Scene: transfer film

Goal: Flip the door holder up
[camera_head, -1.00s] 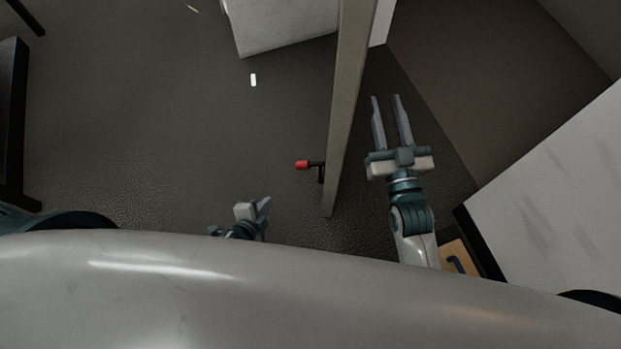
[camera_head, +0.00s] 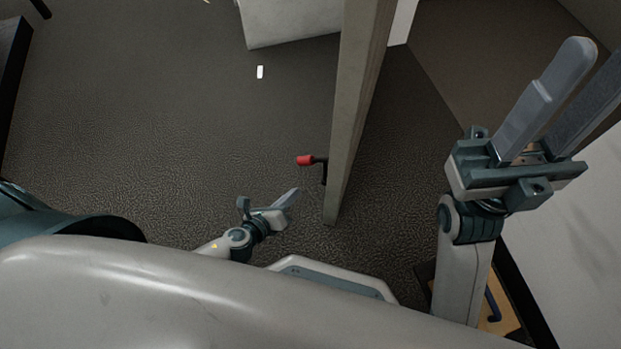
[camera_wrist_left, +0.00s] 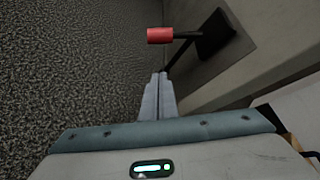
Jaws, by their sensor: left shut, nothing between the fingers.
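The door holder is a black arm with a red tip (camera_head: 305,160), fixed low on the left face of the door (camera_head: 357,100). The door is seen edge-on from above. In the left wrist view the red tip (camera_wrist_left: 160,35) stands out to the left of its dark mount (camera_wrist_left: 214,35). My left gripper (camera_head: 291,196) is shut and empty, below and left of the holder and apart from it in the head view. In the left wrist view its fingers (camera_wrist_left: 158,80) point toward the holder, just below the red tip. My right gripper (camera_head: 595,68) is open and empty, raised on the door's right side.
A pale block (camera_head: 290,22) stands behind the door at the top. A small white item (camera_head: 260,72) lies on the dark floor. A pale wall panel (camera_head: 570,215) is at the right.

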